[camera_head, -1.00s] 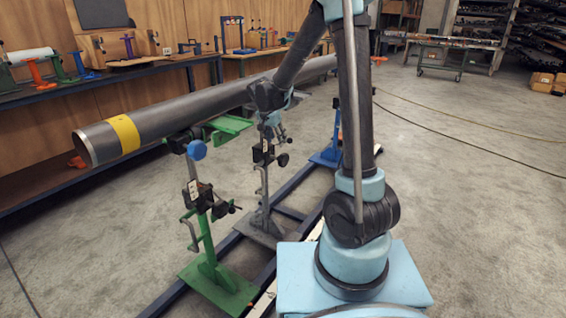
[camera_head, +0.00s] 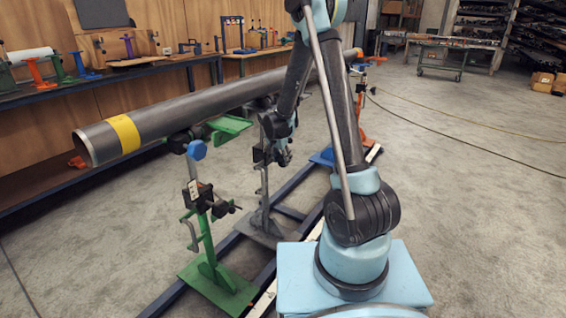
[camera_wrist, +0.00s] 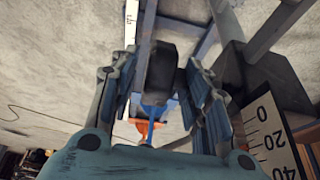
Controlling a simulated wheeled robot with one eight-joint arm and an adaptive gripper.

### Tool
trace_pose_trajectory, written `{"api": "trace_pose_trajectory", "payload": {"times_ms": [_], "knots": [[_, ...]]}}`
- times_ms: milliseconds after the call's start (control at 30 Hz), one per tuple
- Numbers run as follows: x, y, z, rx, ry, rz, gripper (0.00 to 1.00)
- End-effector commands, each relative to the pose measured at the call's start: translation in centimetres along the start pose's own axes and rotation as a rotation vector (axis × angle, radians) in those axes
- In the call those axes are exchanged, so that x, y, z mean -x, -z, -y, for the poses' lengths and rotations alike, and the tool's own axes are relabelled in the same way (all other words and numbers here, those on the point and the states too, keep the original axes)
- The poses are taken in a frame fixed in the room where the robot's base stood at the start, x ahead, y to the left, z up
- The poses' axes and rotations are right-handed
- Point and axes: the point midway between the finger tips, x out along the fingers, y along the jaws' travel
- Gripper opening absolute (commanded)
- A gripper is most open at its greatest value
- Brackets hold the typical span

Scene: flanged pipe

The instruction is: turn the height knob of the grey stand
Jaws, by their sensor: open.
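The grey stand (camera_head: 264,190) stands under the pipe behind the green stand. Its grey base (camera_head: 262,233) is flat on the floor rails. My gripper (camera_head: 284,160) is beside the right side of the stand's upright, over where its knob sits, and hides the knob in the head view. In the wrist view my gripper (camera_wrist: 162,85) is open. A dark knob (camera_wrist: 160,65) lies between its two fingers, with a gap visible at the right finger; contact at the left one is unclear. A scale plate with numbers (camera_wrist: 268,130) shows close at the right.
A long grey pipe (camera_head: 180,112) with a yellow band runs above the stands. A green stand (camera_head: 207,250) is nearer, at the left. A blue stand (camera_head: 322,157) and an orange stand (camera_head: 362,120) are farther along the dark rails.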

Motion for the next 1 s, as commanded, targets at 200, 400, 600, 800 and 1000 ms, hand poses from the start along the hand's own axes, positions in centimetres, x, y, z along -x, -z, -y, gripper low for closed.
{"api": "trace_pose_trajectory", "payload": {"times_ms": [200,400,600,800,1000], "knots": [[-1.5,0.0,0.0,0.0,0.0,0.0,0.43],[-1.9,0.0,-0.1,0.0,0.0,0.0,0.43],[-1.9,0.0,0.0,0.0,0.0,0.0,0.41],[-1.8,0.0,0.0,0.0,0.0,0.0,0.0],[-1.8,0.0,0.0,0.0,0.0,0.005,0.0]]}}
